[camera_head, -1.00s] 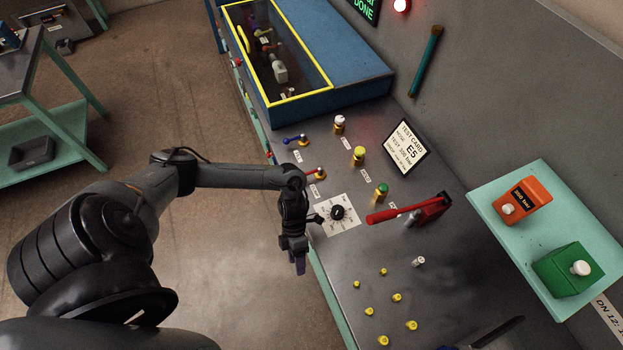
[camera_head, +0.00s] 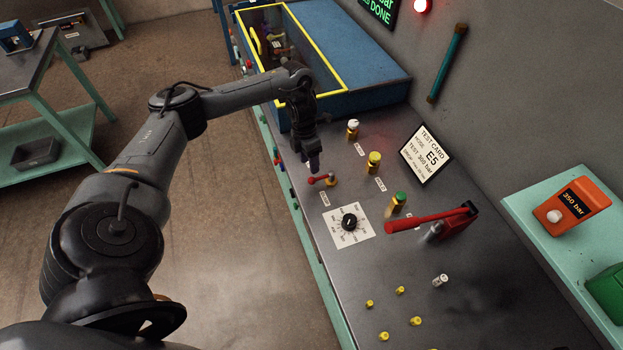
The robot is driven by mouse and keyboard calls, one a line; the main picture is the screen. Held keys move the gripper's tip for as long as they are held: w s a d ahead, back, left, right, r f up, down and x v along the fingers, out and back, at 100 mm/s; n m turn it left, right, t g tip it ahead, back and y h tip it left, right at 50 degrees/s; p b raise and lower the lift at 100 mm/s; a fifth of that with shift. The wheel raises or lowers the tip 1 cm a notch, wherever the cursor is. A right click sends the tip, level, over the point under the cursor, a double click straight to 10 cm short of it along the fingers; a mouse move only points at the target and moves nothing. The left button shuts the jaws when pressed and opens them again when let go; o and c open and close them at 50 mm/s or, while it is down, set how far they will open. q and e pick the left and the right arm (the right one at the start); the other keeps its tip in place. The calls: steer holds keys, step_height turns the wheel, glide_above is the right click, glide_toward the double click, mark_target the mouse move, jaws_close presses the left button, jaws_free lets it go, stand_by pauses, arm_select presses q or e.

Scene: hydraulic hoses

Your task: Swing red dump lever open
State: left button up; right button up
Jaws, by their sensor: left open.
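The small red lever (camera_head: 317,181) sits on a brass valve on the grey bench top, its handle pointing left toward the bench's front edge. A label lies just in front of it. My left gripper (camera_head: 314,166) points down just above and behind the red lever and is open. Its fingertips look very near the lever; I cannot tell whether they touch it. The blue lever is hidden behind my left gripper. My right gripper is not in view.
A dial (camera_head: 349,222) and a large red pump-like handle (camera_head: 430,219) stand nearer me. Brass fittings with a white cap (camera_head: 353,129), a yellow cap (camera_head: 374,162) and a green cap (camera_head: 398,202) stand to the right. A yellow-edged blue test box (camera_head: 372,82) is behind.

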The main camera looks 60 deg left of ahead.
mark_target(312, 178)
arm_select(q)
steer(key=f, duration=0.2)
steer(key=d+f+b, duration=0.1)
steer(key=f, duration=0.2)
steer(key=shift+d+f+b, duration=0.1)
steer(key=shift+f+b, duration=0.15)
steer(key=shift+b, duration=0.05)
steer(key=shift+d+f, duration=0.1)
steer(key=shift+f, duration=0.65)
steer(key=shift+c, duration=0.3)
jaws_close()
